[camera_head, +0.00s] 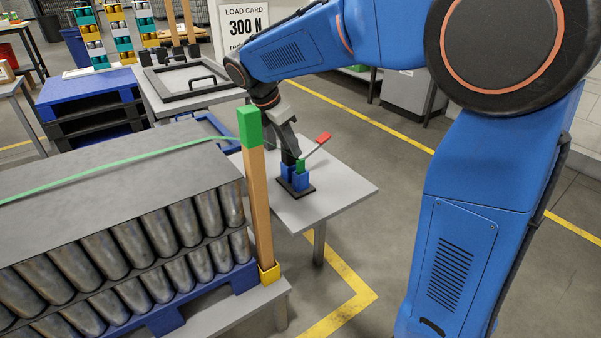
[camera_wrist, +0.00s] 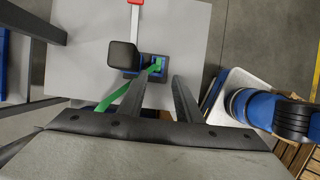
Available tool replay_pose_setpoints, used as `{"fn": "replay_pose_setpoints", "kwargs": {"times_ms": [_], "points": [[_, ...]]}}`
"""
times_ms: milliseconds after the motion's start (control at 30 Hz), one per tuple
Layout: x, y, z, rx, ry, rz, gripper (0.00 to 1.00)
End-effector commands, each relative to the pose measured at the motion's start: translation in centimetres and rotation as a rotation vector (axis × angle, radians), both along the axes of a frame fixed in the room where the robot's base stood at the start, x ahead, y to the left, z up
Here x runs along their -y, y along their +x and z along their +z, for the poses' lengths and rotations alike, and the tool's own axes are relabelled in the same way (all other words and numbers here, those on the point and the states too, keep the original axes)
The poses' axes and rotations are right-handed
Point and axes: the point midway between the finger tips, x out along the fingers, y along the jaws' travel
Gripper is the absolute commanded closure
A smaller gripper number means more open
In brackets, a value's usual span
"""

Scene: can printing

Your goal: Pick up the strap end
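The green strap (camera_head: 110,160) runs over the grey sheet on the stack of cans to a green corner piece (camera_head: 249,126) on a post. In the wrist view a green strap (camera_wrist: 114,96) passes below my left finger to the blue tool (camera_wrist: 157,74), where a short green end (camera_wrist: 154,69) shows. The tool (camera_head: 298,181) stands on a small grey table, with a red-tipped lever (camera_head: 323,138). My gripper (camera_head: 289,150) points down just above the tool. In the wrist view my gripper (camera_wrist: 161,82) has its fingers apart, with nothing held between them.
The can stack (camera_head: 120,245) on a blue pallet and the wooden post (camera_head: 259,205) stand close left of the small table (camera_head: 335,190). A bench with a black frame (camera_head: 190,78) is behind. Open floor (camera_head: 385,215) lies to the right.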

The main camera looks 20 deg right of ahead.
Motion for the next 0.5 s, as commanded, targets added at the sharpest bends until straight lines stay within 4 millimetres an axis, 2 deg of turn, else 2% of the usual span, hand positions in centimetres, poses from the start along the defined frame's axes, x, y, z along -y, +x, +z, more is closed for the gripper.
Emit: {"fn": "replay_pose_setpoints", "kwargs": {"times_ms": [133, 500], "points": [[0.8, 0.2, -2.1, -0.003, -0.001, -0.001, 0.69], [2.1, 0.9, -4.5, -0.003, 0.000, -0.002, 0.69]]}}
